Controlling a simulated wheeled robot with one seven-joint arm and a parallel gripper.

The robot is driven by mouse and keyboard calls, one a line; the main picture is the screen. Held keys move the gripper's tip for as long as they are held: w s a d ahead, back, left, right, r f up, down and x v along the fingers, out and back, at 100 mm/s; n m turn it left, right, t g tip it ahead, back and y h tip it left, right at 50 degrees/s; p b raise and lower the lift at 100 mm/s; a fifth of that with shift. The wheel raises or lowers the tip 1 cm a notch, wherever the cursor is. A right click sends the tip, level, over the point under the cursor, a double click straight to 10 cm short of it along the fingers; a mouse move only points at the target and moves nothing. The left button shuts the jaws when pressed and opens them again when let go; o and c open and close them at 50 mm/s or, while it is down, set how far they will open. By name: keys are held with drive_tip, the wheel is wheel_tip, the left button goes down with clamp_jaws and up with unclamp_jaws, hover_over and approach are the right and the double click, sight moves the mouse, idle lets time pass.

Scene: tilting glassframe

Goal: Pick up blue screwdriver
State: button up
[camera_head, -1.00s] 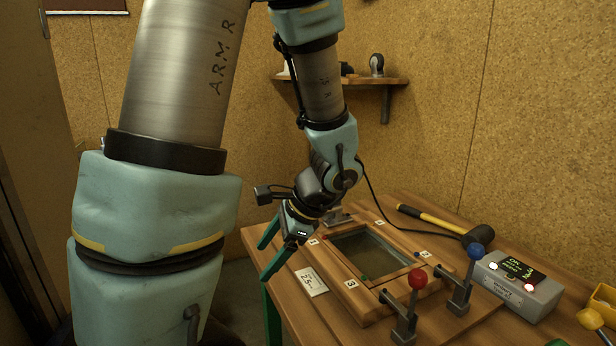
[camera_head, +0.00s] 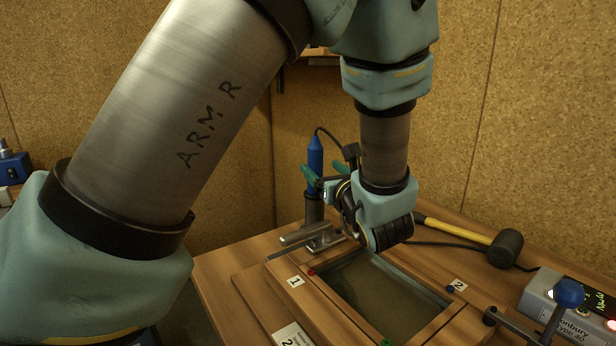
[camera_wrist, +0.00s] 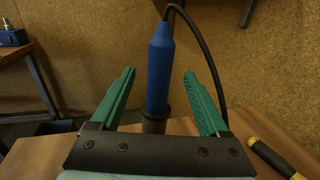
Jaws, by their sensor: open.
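The blue screwdriver (camera_head: 315,158) stands upright in a dark cylindrical holder (camera_head: 314,207) at the back left corner of the wooden table, with a black cable rising from its top. It also shows upright in the wrist view (camera_wrist: 160,68), between the green fingers. My gripper (camera_head: 308,173) is open, its fingers pointing at the screwdriver. In the wrist view my gripper (camera_wrist: 160,88) has one finger on each side of the blue body, with a visible gap on both sides. I cannot tell exactly how deep the screwdriver sits between the fingers.
A metal clamp (camera_head: 318,238) stands in front of the holder. A framed glass panel (camera_head: 380,290) fills the table's middle. A hammer (camera_head: 470,238), a blue-knobbed lever (camera_head: 568,293) and a grey control box (camera_head: 580,318) lie to the right. Cork walls are close behind.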

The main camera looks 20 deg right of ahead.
sight(312, 158)
drive_tip(key=w, duration=0.3)
drive_tip(key=shift+d, duration=0.1)
drive_tip(key=w+p, duration=0.1)
drive_tip(key=w, duration=0.1)
drive_tip(key=w+p, duration=0.1)
drive_tip(key=w, duration=0.1)
drive_tip(key=shift+w+d+r+p, duration=0.2)
drive_tip(key=shift+p, duration=0.1)
drive_tip(key=shift+w+d+f, duration=0.1)
drive_tip(key=shift+w, duration=0.25)
clamp_jaws()
